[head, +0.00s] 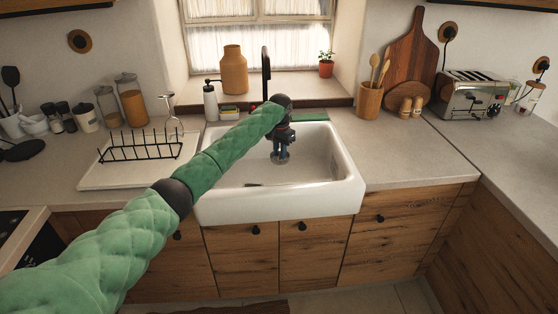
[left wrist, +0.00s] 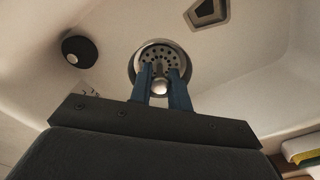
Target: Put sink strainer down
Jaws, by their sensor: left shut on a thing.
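The sink strainer (left wrist: 158,50) is a round metal disc with holes and a pale central knob, seen in the left wrist view. My left gripper (left wrist: 162,88) has its two blue fingers shut on the knob. In the head view my left gripper (head: 282,155) points down inside the white sink (head: 330,190), low over its floor. The strainer shows there only as a small round shape under the fingers. I cannot tell whether it touches the sink floor. My right gripper is not in view.
A black tap (head: 266,70) stands behind the sink, close to my left arm. A drying rack (head: 140,150) on a white board is on the left counter. A soap bottle (head: 210,100) stands at the sink's back left. The right counter (head: 410,150) has a bare front part.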

